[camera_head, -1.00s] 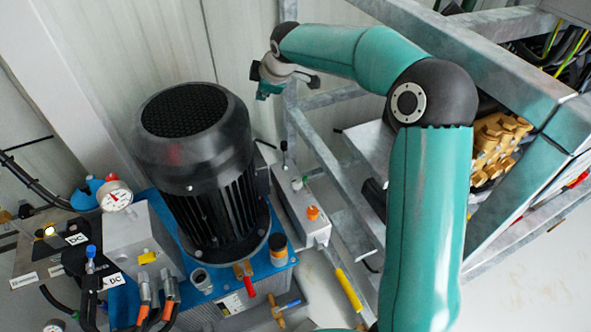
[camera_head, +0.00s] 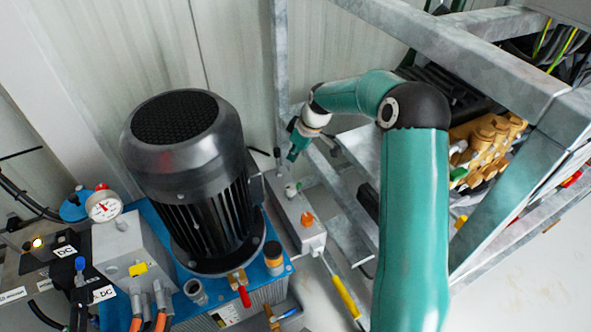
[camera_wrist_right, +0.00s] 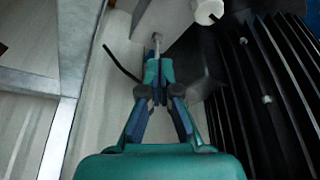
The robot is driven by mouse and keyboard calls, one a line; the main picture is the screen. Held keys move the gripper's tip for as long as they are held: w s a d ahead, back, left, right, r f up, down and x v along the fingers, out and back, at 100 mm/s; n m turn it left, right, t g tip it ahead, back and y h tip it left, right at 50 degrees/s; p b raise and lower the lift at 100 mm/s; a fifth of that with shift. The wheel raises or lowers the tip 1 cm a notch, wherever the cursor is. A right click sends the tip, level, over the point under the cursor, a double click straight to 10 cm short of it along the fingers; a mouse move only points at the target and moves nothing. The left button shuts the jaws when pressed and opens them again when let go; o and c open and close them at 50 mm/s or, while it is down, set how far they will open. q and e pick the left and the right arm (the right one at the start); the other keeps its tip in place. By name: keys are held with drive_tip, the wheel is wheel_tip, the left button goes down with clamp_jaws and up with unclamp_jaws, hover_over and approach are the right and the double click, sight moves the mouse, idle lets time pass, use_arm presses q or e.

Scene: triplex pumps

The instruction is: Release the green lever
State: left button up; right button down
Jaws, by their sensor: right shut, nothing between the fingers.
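My right gripper (camera_head: 294,154) is teal, points down and is shut and empty. In the head view it hangs to the right of the black motor, just above the back end of a grey control box (camera_head: 297,217). A thin dark lever (camera_head: 277,158) stands up at that end, close left of the fingertips. In the right wrist view the shut fingers (camera_wrist_right: 152,72) point at a small metal rod with a round end (camera_wrist_right: 158,41); I cannot tell if they touch. No lever is clearly green. My left gripper is not in view.
The black motor (camera_head: 190,150) stands close left of the gripper. The grey box carries a pale knob (camera_head: 291,190) and an orange button (camera_head: 307,219). A metal frame (camera_head: 545,85) with a brass pump (camera_head: 490,146) stands right. A pressure gauge (camera_head: 103,207) is at left.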

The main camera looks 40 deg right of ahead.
drive_tip(key=b+x, duration=0.2)
drive_tip(key=x, duration=0.8)
drive_tip(key=shift+a+f, duration=0.1)
drive_tip(key=shift+f, duration=0.05)
drive_tip(key=shift+s+d+b, duration=0.25)
drive_tip(key=shift+s, duration=0.35)
drive_tip(key=shift+s+d+b, duration=0.2)
drive_tip(key=shift+s, duration=0.4)
drive_tip(key=shift+s+d+f, duration=0.15)
drive_tip(key=shift+s, duration=0.45)
drive_tip(key=shift+s+d, duration=0.1)
